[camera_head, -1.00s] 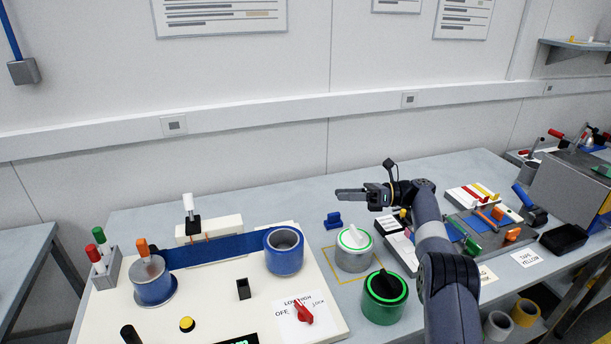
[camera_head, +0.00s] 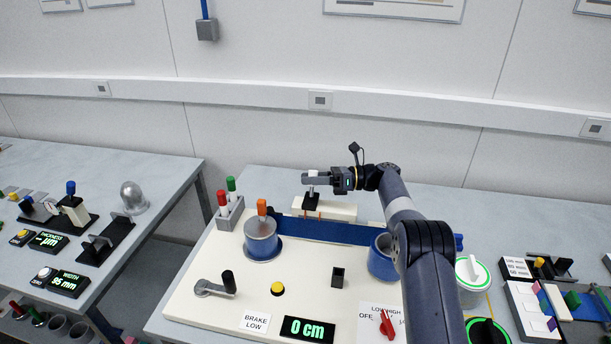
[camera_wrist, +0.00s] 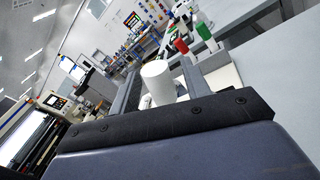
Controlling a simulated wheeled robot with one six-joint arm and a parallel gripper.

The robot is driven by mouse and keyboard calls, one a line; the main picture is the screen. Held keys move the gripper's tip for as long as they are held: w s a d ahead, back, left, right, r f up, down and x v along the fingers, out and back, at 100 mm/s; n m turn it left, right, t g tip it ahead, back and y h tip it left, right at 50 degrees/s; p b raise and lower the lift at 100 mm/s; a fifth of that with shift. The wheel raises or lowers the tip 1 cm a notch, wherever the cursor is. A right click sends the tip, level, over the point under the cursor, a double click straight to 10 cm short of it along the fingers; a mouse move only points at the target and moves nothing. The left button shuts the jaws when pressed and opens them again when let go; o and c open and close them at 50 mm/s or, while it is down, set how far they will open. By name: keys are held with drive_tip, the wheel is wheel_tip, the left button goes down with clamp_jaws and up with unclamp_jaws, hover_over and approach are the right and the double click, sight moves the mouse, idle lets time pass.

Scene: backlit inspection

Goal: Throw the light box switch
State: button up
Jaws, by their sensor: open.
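A lever with a white cap (camera_head: 311,176) stands on a black base (camera_head: 311,198). The base sits on a low cream box (camera_head: 335,210) behind the blue strip; I cannot read a label naming it the light box. My gripper (camera_head: 315,181) is level with the white cap, reaching in from the right. In the wrist view, the white cap (camera_wrist: 157,84) shows upright between the two parted fingers of my gripper (camera_wrist: 160,72). I see a gap beside it, and whether either finger touches it is unclear. The fingers hide part of the lever in the head view.
Red and green handled tools stand in a grey holder (camera_head: 230,212) left of the lever. A spool with an orange knob (camera_head: 262,238) stands in front. A red rotary switch (camera_head: 387,324) is at the cream panel's front right. A second table (camera_head: 150,172) stands left, across a gap.

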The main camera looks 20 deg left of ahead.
drive_tip(key=shift+x, duration=0.8)
drive_tip(key=shift+c, duration=0.3)
clamp_jaws()
